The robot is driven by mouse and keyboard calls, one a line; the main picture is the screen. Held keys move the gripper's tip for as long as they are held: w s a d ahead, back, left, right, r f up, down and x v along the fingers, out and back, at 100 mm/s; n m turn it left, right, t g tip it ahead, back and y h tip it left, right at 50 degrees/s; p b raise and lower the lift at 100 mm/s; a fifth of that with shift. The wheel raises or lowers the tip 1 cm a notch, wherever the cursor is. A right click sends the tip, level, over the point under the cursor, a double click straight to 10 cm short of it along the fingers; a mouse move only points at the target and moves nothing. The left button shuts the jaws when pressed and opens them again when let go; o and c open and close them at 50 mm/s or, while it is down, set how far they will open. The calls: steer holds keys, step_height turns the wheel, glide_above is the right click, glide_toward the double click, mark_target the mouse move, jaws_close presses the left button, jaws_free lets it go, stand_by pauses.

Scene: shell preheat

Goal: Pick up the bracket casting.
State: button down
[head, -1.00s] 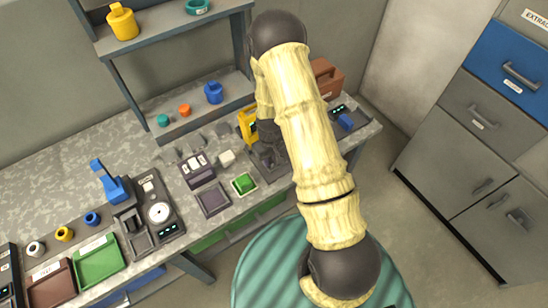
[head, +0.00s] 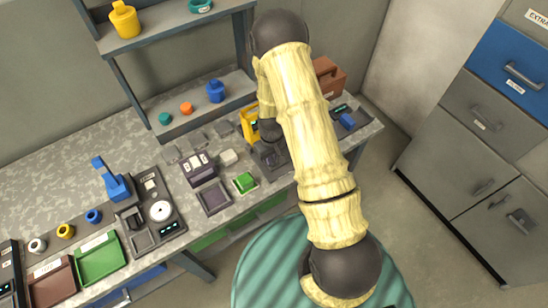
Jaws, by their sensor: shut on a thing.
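My arm comes up from the bottom right, bends at the top and drops to the bench. Only the dark wrist end and part of my gripper (head: 268,152) show behind the pale forearm, over a dark fixture on the bench. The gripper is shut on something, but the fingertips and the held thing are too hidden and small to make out. I cannot pick out the bracket casting for certain. A light grey block (head: 228,157) lies left of the gripper, apart from it.
A yellow device (head: 249,122) stands close left of the wrist. A green block (head: 244,182) sits on a small pad in front. A dark square tray (head: 214,198) and a black boxy unit (head: 199,168) lie further left. The shelf rack (head: 200,106) stands behind.

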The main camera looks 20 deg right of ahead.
steer(key=shift+r, duration=0.1)
step_height(320, 180, up, 10)
steer(key=b, duration=0.2)
stand_by(0.3)
stand_by(0.4)
